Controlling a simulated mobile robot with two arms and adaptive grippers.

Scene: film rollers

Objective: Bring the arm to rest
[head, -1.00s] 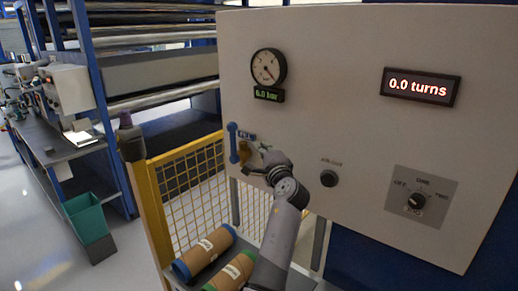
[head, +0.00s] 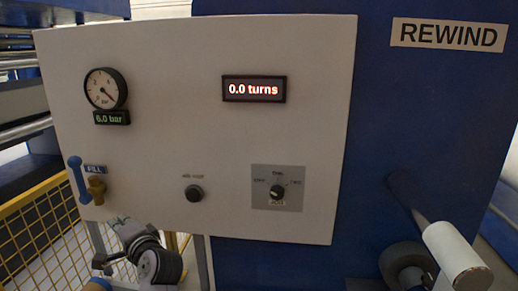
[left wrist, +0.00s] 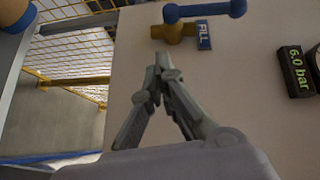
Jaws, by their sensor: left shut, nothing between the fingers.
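My left gripper (head: 110,258) is at the bottom left of the head view, below the control panel (head: 150,140). It is shut and empty. In the left wrist view its fingertips (left wrist: 163,68) meet in front of the pale panel face, apart from the valve. The brass valve with a blue handle (head: 78,180) is on the panel's lower left, beside a blue FILL label (head: 95,169). The valve also shows at the top of the left wrist view (left wrist: 180,30). My right gripper is not in view.
The panel carries a gauge reading 6.0 bar (head: 105,89), a display reading 0.0 turns (head: 254,89), a black button (head: 193,193) and a selector knob (head: 277,191). A yellow mesh fence (head: 45,235) stands at left. A white roller (head: 457,255) sticks out at right, under a REWIND sign (head: 447,35).

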